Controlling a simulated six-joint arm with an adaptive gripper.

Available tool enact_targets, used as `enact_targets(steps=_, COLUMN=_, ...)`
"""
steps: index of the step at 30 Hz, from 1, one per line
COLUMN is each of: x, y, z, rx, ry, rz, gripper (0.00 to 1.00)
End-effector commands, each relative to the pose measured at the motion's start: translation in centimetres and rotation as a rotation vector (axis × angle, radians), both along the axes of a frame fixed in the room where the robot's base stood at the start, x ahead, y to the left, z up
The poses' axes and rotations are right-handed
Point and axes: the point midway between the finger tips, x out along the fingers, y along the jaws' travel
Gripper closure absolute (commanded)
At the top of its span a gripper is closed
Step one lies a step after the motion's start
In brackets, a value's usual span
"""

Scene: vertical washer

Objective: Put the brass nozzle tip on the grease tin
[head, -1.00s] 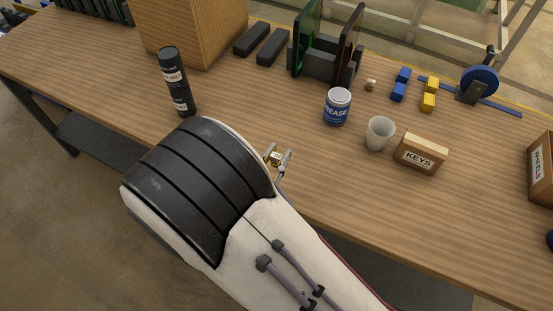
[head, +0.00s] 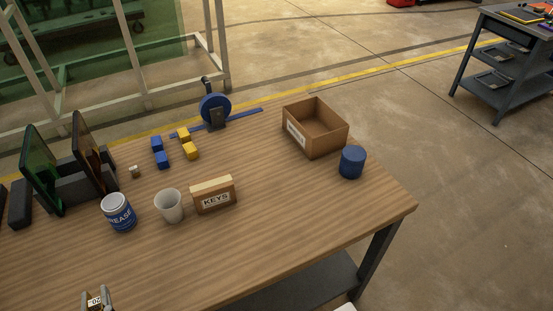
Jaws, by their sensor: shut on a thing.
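The grease tin (head: 118,213) is a white-lidded can with a blue GREASE label, upright on the left part of the bench. Its lid is bare. My gripper (head: 97,299) shows at the bottom left edge, in front of the tin and apart from it. It is shut on a small brass piece with a pale marked face, the brass nozzle tip (head: 95,302). The lower part of my gripper is cut off by the picture edge.
A white cup (head: 169,206) and a KEYS block (head: 213,195) stand right of the tin. Behind are a small metal piece (head: 135,171), blue and yellow blocks (head: 184,134) and upright dark panels (head: 90,155). An open box (head: 317,128) and blue cylinder (head: 352,162) stand right.

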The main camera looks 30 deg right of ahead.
Motion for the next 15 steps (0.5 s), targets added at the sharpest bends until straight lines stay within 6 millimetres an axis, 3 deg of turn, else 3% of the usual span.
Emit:
enact_targets(steps=8, x=2.1, y=-2.0, z=0.0, rx=0.000, ry=0.000, rz=-0.058, gripper=1.00)
enact_targets(steps=15, x=5.5, y=-5.7, z=0.2, rx=0.001, ry=0.000, rz=-0.160, gripper=1.00)
